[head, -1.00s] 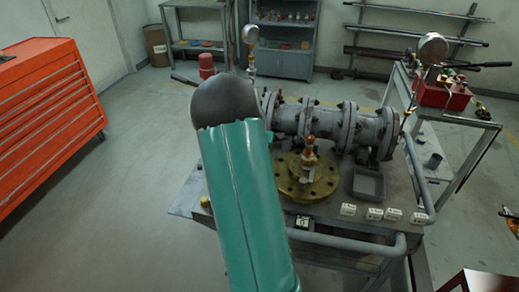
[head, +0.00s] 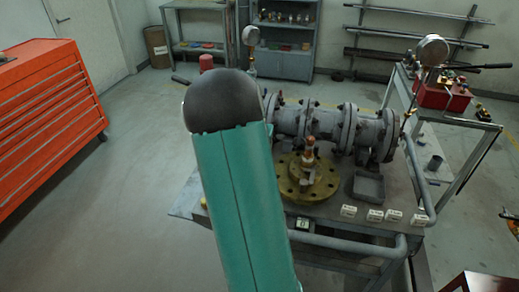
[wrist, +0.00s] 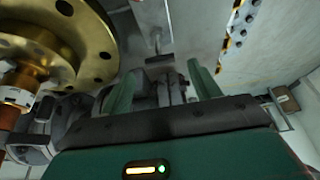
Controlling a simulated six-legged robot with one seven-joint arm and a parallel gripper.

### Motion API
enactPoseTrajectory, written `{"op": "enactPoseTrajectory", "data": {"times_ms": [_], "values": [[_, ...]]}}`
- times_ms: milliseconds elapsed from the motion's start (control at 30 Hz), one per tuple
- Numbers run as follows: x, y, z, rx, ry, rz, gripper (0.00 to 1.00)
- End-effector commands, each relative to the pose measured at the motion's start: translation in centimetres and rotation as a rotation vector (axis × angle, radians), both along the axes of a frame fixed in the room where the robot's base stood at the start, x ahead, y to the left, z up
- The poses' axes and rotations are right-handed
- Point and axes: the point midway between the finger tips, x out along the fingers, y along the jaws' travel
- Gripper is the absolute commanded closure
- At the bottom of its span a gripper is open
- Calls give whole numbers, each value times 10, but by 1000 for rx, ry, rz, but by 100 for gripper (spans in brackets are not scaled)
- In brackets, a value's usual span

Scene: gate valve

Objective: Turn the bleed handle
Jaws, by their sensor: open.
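In the wrist view my gripper (wrist: 160,72) shows two green fingers spread wide apart, with nothing clasped. A small dark crossbar on a thin stem (wrist: 160,59) appears in the gap between the fingertips, beyond them. I cannot tell whether it is the bleed handle or whether a finger touches it. In the head view my arm hides the gripper and part of the grey flanged valve pipe (head: 330,125). A pressure gauge (head: 251,36) stands behind the arm.
A brass flange (head: 307,185) with a stem lies on the bench (head: 340,223); the flange also fills the wrist view's upper left (wrist: 50,38). An orange cabinet (head: 45,115) stands left; floor between is clear.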

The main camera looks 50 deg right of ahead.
Motion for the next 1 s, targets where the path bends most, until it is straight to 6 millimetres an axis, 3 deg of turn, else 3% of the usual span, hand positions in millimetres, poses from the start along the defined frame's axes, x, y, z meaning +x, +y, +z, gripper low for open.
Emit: {"op": "enactPoseTrajectory", "data": {"times_ms": [200, 400, 1000], "values": [[-6, 18, 47, -1, -4, 2, 38], [-11, 28, 72, 0, -2, 1, 38], [-12, 30, 78, 0, 0, 0, 38]]}}
